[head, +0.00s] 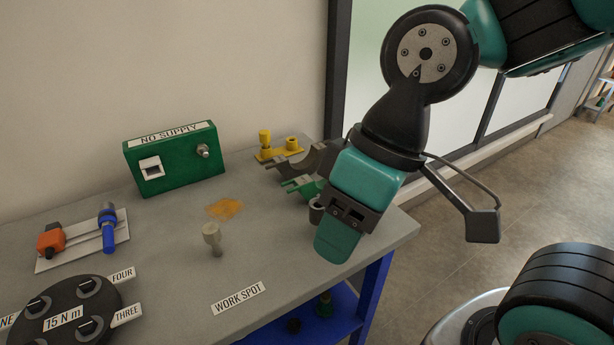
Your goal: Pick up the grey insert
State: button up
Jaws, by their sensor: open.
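A dark grey piece with a curved, half-round cutout (314,160) lies toward the back right of the grey bench; it looks like the grey insert. Its right end is close to or behind my gripper in the picture. My gripper (338,238) is open and points down over the bench's right part, nearer the camera than the grey piece. I see one teal finger clearly; the other is hard to make out. A green piece (298,186) lies just in front of the grey one, partly hidden by my gripper. A small grey ring-like part (316,210) shows beside my gripper's left side.
A yellow fitting (278,151) stands behind the grey piece. A green NO SUPPLY box (175,160) stands at the back. A pale goblet-shaped peg (213,238) stands mid-bench, near an orange patch (225,208). The WORK SPOT label (238,298) has clear bench around it.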

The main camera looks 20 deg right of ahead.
aim_at(310, 164)
jog(key=u, duration=0.45)
jog(key=i, duration=0.85)
jog(key=z, duration=0.05)
